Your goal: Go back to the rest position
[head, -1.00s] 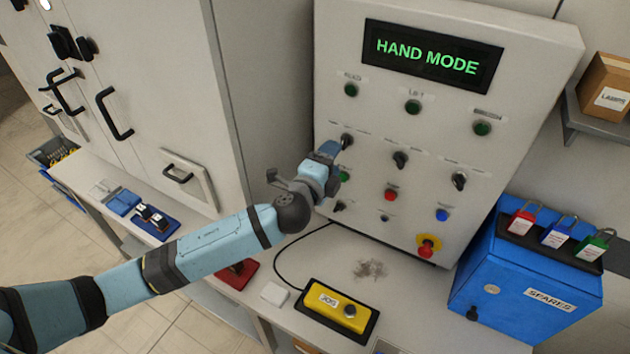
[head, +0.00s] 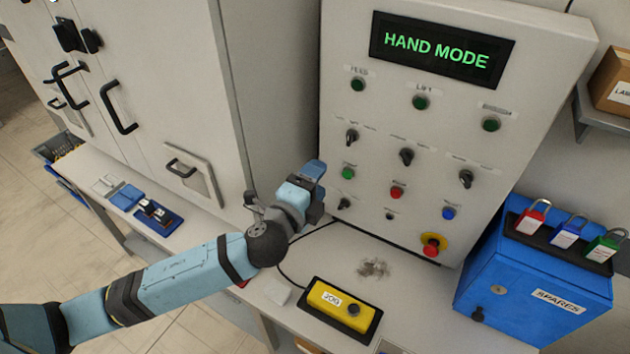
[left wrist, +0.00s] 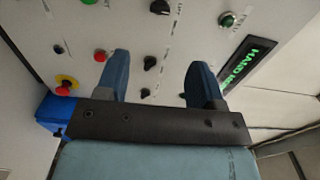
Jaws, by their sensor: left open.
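My left gripper (head: 314,172) is in front of the lower left part of the control panel (head: 300,60), apart from its switches. In the left wrist view its two blue fingers (left wrist: 155,75) are spread, with nothing between them. The panel (head: 455,120) has a display (head: 442,51) reading HAND MODE in green. Below it are dark green lamps, black selector switches, a green button (head: 348,173), a red button (head: 397,192), a blue button (head: 448,213) and a red emergency stop (head: 432,246) on yellow. My right gripper is not in view.
A blue SPARES box (head: 540,275) with several padlocks stands at right. A tall cabinet (head: 165,70) with black handles stands at left. A carton (head: 612,80) sits on a shelf.

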